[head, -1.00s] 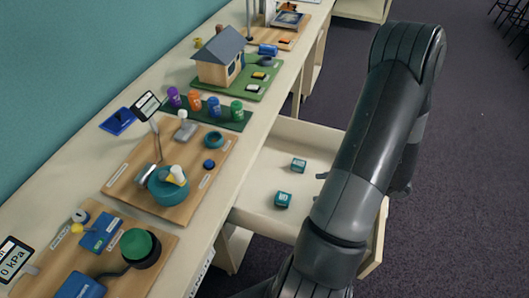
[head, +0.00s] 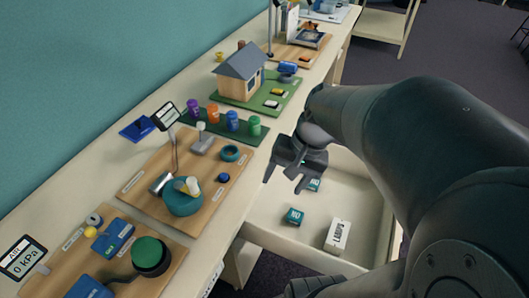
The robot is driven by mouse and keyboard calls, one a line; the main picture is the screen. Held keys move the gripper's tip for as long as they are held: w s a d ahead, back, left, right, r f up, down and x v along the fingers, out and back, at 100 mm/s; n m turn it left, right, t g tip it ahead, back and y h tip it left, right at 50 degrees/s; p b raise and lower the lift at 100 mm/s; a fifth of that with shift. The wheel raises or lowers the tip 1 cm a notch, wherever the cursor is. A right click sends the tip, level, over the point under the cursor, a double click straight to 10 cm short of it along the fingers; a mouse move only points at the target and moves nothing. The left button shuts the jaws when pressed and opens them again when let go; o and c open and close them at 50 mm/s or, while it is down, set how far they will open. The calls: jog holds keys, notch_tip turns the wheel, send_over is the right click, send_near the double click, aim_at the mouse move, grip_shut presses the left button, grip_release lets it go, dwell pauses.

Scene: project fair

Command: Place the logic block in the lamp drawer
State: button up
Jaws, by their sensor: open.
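An open drawer (head: 265,232) sticks out from under the long bench in the head view. Two small teal blocks with white labels lie in it: the nearer block (head: 294,216) and the farther block (head: 313,185), partly hidden by my gripper. Their labels seem to begin "NO". A white box marked "LAMPS" (head: 338,235) stands in the drawer to the right of the nearer block. My gripper (head: 284,183) is open above the drawer's bench side, its fingers pointing down, and I see nothing between them. It appears apart from the blocks.
The bench top holds a wooden board (head: 140,195) with a teal ring-shaped dish (head: 183,197), a green mat with several coloured canisters (head: 232,121), and a model house (head: 240,72). Nearest are blue boxes and a green dome (head: 151,252). Dark floor lies right.

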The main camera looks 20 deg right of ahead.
jog(key=s+a+r+n+t+h, duration=0.2)
jog(key=a+r+n+t+h, duration=0.1)
jog(key=r+n, duration=0.3)
notch_tip(320, 180, up, 3)
jog(key=shift+s+a+f+t+h, duration=0.15)
jog(key=shift+s+a+t+h, duration=0.15)
jog(key=shift+a+t, duration=0.45)
jog(key=shift+o, duration=0.3)
